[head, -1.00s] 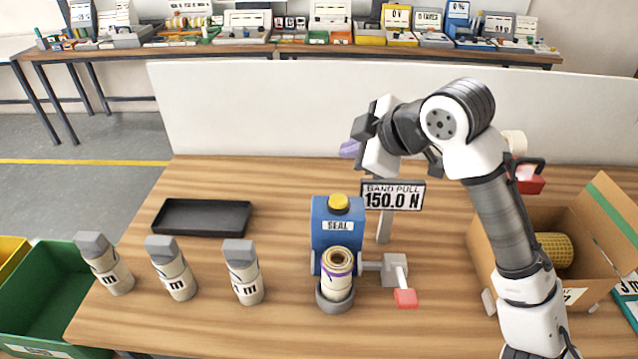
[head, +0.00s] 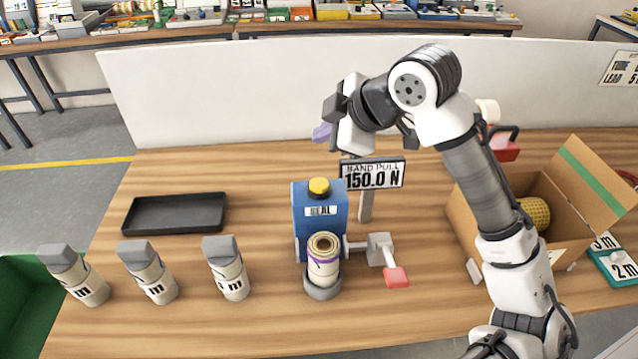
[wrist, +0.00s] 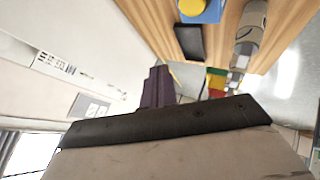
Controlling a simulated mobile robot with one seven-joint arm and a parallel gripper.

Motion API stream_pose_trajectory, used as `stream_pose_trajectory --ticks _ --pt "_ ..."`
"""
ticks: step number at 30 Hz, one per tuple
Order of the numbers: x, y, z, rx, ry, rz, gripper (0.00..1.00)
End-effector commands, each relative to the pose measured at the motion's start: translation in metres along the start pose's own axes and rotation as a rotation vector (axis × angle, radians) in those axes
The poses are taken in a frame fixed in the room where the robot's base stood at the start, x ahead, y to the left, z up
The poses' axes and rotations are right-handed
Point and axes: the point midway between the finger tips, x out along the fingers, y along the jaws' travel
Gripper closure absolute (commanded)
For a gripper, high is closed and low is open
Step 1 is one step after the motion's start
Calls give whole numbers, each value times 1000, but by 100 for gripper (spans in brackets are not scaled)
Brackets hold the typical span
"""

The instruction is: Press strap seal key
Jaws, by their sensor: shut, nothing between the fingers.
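The blue strap sealer (head: 318,222) stands in the middle of the table, with a SEAL label and a yellow round key (head: 319,187) on top. A rolled mesh piece (head: 323,258) with a purple band stands upright in the grey ring at its front. My gripper (head: 322,132) is above and behind the sealer, apart from it, its purple fingers shut and empty. In the wrist view the purple fingers (wrist: 158,88) show past the dark palm edge. The yellow key (wrist: 192,6) is at that view's top edge, with part of the blue body.
A sign (head: 372,175) reading BAND PULL 150.0 N stands behind the sealer. A red-tipped crank lever (head: 396,277) is at its right. Several capped rolls (head: 148,272) and a black tray (head: 175,213) are left. An open cardboard box (head: 560,235) is right.

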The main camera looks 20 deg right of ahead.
Motion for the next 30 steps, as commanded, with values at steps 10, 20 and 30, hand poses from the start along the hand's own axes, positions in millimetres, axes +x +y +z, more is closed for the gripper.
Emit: stream_pose_trajectory --ticks 10,20,30 --pt "34 -26 26 1 -2 -1 100" --pt "56 -41 40 -1 1 -1 100" --pt "56 -40 40 -1 1 0 100"
